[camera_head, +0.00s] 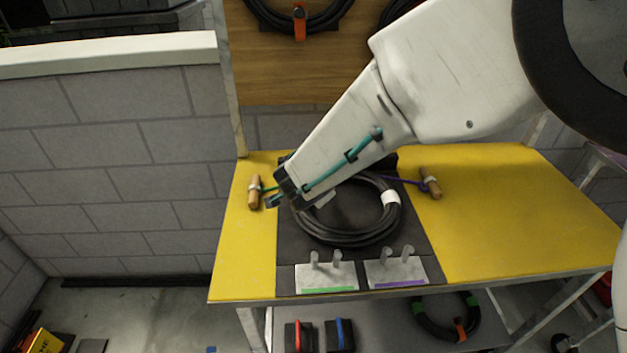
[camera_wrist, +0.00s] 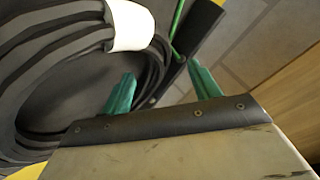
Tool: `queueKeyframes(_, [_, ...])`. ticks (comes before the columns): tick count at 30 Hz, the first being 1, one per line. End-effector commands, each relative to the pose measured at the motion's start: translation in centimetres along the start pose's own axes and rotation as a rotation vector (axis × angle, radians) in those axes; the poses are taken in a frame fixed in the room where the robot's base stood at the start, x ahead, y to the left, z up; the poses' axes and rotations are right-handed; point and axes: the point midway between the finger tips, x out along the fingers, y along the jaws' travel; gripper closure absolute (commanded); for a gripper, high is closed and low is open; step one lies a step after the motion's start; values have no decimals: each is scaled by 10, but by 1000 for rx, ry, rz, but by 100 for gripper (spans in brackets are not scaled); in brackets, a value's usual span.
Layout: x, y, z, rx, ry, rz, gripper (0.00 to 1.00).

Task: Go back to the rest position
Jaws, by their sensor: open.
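My gripper (camera_head: 276,196) is over the left part of the yellow-topped table (camera_head: 500,210), beside a coiled black cable (camera_head: 345,240) with white wraps. In the wrist view its two teal fingers (camera_wrist: 163,82) are apart, with nothing held between them. The coil (camera_wrist: 60,50) is on the left there, and a green cord (camera_wrist: 177,25) shows beyond the fingers. Just left of my gripper is a wooden handle (camera_head: 254,193) on a green cord. Another wooden handle (camera_head: 430,184) on a purple cord is right of the coil. My arm hides part of the coil.
Two pale plates with grey pegs, one green-edged (camera_head: 326,279) and one purple-edged (camera_head: 396,273), sit at the table's front. A wooden board (camera_head: 275,70) with hanging cables stands behind. A grey block wall (camera_head: 110,150) is left. The yellow right side is clear.

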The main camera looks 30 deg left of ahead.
Motion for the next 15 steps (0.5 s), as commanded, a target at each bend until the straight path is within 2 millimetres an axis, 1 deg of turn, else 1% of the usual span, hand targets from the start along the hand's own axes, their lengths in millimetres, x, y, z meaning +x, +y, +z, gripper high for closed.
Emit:
queueKeyframes(1, [-10, -1, 0, 0, 0, -3, 38])
queueKeyframes(3, [-19, -2, 0, 1, 1, -4, 38])
queueKeyframes(6, [-28, -2, -1, 1, 2, -4, 38])
queueKeyframes(9, [-32, -2, -1, 1, 3, -4, 38])
queueKeyframes(15, [-32, -2, -1, 1, 3, -4, 38])
